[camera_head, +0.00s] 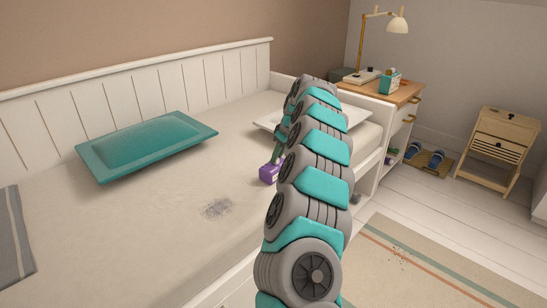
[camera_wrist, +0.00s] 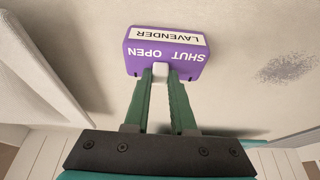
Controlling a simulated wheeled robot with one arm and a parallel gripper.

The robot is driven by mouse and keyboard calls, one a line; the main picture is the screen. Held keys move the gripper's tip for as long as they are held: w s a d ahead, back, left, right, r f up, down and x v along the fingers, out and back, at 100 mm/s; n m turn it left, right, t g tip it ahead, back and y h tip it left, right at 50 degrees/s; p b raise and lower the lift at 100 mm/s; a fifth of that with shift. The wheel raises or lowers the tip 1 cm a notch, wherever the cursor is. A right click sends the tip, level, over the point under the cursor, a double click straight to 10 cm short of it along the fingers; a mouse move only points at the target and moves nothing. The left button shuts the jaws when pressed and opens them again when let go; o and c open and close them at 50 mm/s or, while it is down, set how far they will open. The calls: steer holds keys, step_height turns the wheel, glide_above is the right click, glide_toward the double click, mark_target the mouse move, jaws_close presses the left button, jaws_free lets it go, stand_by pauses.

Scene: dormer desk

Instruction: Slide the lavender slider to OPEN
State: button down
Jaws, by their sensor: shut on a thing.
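The lavender slider is a purple box (camera_wrist: 190,69) with a white LAVENDER label and the words OPEN and SHUT, all upside down in the wrist view. It also shows on the bed in the head view (camera_head: 268,173), partly behind my arm. Its small white knob (camera_wrist: 160,73) is at the box's near edge, beside the word OPEN; SHUT is to the right. My gripper (camera_wrist: 160,76) has its green fingers shut on the knob. In the head view my gripper (camera_head: 276,161) is just above the box, largely hidden by my arm.
The box is on the pale bed (camera_head: 150,230). A teal cushion (camera_head: 150,143) lies to the left and a white pillow (camera_head: 355,117) behind my arm. A grey smudge (camera_head: 217,208) marks the sheet. A desk with a lamp (camera_head: 397,23) stands at the back right.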

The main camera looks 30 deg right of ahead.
steer(key=c, duration=0.7)
jaws_free()
steer(key=shift+r, duration=0.1)
steer(key=shift+v, duration=3.8)
